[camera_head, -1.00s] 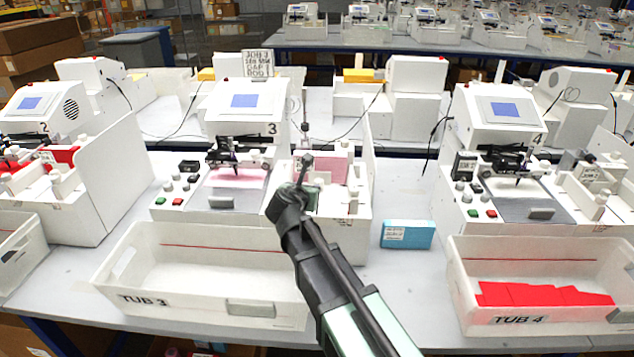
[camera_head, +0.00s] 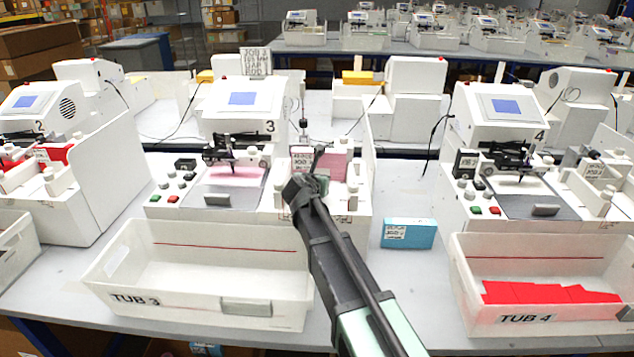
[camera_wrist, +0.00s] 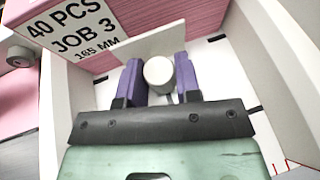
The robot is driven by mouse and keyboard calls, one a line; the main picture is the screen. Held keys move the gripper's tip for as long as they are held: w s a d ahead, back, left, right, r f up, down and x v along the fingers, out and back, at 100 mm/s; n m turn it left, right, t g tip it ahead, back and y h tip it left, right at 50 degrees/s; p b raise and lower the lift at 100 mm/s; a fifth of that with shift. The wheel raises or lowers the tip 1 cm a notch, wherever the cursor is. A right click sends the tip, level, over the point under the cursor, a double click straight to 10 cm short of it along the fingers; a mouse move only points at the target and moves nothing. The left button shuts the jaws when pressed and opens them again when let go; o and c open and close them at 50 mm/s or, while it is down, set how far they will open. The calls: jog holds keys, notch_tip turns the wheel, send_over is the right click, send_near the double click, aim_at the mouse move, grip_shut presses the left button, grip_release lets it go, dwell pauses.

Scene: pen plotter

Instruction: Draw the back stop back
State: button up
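The back stop is a thin white plate (camera_wrist: 150,44) with a round white knob (camera_wrist: 158,72), in the feed tray of machine 3. The plate stands close to the pink card stack (camera_wrist: 100,14), which also shows in the head view (camera_head: 331,168). My gripper (camera_wrist: 159,78) reaches down into the tray, seen in the head view too (camera_head: 318,172). In the head view my wrist hides the back stop.
A label reading 40 PCS, JOB 3, 165 MM (camera_wrist: 75,32) stands at the tray's left. White tray walls (camera_wrist: 268,30) flank my gripper. Empty tub 3 (camera_head: 200,300) is in front; a blue box (camera_head: 408,233) stands to the right. Machine 4 (camera_head: 505,120) is farther right.

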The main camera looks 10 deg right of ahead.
grip_shut()
jog(key=s, duration=0.3)
jog(key=s+a, duration=0.1)
jog(key=s, duration=0.2)
jog(key=s+a, duration=0.1)
jog(key=s, duration=0.3)
jog(key=shift+a, duration=0.25)
jog(key=shift+w, duration=0.1)
jog(key=shift+o, duration=1.3)
grip_release()
jog(key=p+v, duration=0.4)
jog(key=v, duration=0.6)
jog(key=shift+s+a+r, duration=0.15)
jog(key=shift+s+r, duration=0.1)
jog(key=shift+s, duration=0.05)
